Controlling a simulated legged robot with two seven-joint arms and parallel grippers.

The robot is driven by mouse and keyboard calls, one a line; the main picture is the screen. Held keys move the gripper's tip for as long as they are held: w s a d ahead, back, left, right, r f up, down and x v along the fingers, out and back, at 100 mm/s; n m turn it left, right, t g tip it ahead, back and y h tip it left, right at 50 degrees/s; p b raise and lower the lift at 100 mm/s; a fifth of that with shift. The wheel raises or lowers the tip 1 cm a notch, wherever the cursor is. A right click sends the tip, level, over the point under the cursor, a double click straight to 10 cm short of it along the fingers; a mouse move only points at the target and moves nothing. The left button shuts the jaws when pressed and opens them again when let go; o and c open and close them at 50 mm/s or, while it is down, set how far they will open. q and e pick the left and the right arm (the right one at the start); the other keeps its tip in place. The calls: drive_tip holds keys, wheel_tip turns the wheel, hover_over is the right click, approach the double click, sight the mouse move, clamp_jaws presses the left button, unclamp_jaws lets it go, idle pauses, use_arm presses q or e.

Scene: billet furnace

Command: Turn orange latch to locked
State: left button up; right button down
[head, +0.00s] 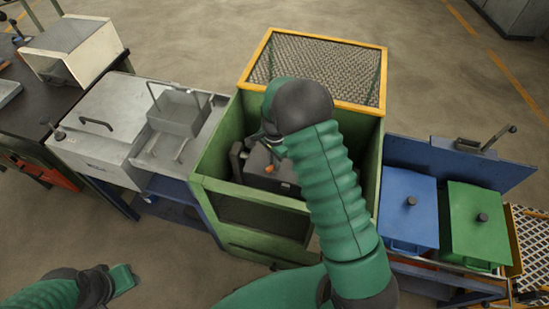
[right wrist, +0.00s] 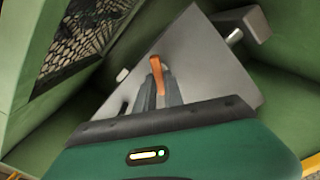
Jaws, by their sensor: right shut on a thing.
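The orange latch (head: 270,169) is small and sits on a dark grey box (head: 256,164) inside the open green cabinet (head: 205,165). In the right wrist view the orange latch (right wrist: 158,76) stands out from the grey face of the box (right wrist: 200,60). My right gripper (right wrist: 160,84) is shut on the orange latch, with a finger on each side. In the head view my right forearm hides much of the cabinet's inside and most of the gripper. My left gripper (head: 124,279) is at the lower left, away from the cabinet; its jaw opening is unclear.
The cabinet's yellow-framed mesh lid (head: 318,70) stands open at the back. A grey bench unit with a wire-handled tray (head: 176,115) adjoins on the left. Blue (head: 408,205) and green (head: 475,220) lidded bins stand on the right. Green cabinet walls closely surround my right gripper.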

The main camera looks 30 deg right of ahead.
drive_tip(key=m+p, duration=0.1)
drive_tip(key=m, duration=0.2)
drive_tip(key=m+p, duration=0.2)
drive_tip(key=m, duration=0.1)
drive_tip(key=shift+s+a+r, duration=0.1)
drive_tip(key=shift+r, duration=0.1)
drive_tip(key=m+p, duration=0.2)
drive_tip(key=m, duration=0.3)
drive_tip(key=shift+p, duration=0.35)
drive_tip(key=c, duration=1.6)
unclamp_jaws()
drive_tip(key=shift+f, duration=0.1)
drive_tip(key=shift+o, duration=0.8)
drive_tip(key=shift+a, duration=0.1)
